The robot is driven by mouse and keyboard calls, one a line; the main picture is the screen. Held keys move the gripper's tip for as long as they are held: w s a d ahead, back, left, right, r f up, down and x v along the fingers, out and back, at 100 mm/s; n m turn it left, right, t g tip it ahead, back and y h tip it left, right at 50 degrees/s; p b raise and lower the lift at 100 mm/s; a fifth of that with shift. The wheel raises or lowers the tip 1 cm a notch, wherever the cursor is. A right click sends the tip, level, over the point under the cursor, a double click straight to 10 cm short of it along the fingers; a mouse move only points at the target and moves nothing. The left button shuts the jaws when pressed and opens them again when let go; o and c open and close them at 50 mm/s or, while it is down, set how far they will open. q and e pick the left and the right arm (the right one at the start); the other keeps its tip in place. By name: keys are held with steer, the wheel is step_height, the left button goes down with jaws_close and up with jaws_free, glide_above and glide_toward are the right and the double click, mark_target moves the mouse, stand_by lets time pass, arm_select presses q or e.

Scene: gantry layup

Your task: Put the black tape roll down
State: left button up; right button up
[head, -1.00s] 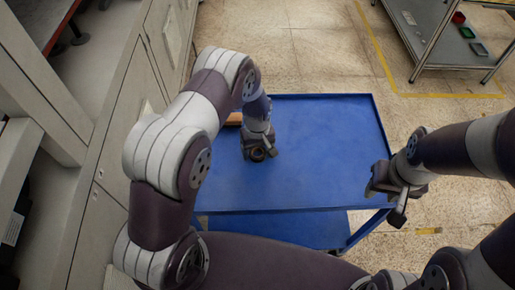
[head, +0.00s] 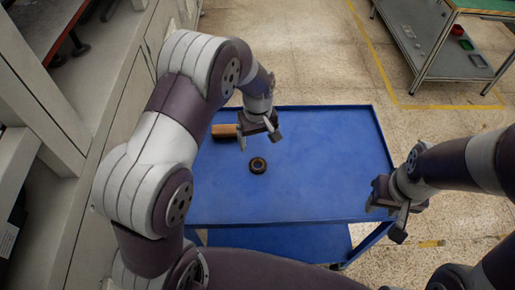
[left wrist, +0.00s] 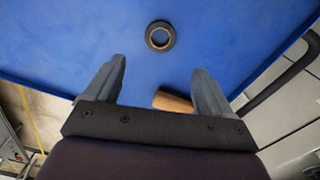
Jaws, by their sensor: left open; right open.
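The black tape roll (head: 258,165) lies flat on the blue cart top (head: 310,185), left of its middle. It also shows in the left wrist view (left wrist: 148,36), beyond the fingertips and apart from them. My left gripper (head: 259,139) is open and empty, above the cart and a little behind the roll. Its two spread fingers show in the left wrist view (left wrist: 160,75). My right gripper (head: 388,208) is open and empty at the cart's right edge.
A brown block (head: 224,131) lies at the cart's back left, near my left gripper. Grey cabinets (head: 75,190) stand along the left. A metal shelf cart (head: 450,50) with small bins is at the back right. The right part of the cart top is clear.

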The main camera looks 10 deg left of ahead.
arm_select(q)
steer(key=s+a+r+m, duration=0.2)
steer(key=s+r+m, duration=0.1)
steer(key=s, duration=0.5)
steer(key=s+a+r+m+t, duration=0.1)
steer(key=s+a+r+m, duration=0.2)
steer(key=s+r, duration=0.2)
steer(key=s, duration=0.3)
steer(key=shift+s+r, duration=0.3)
steer(key=shift+r, duration=0.05)
steer(key=shift+s, duration=0.1)
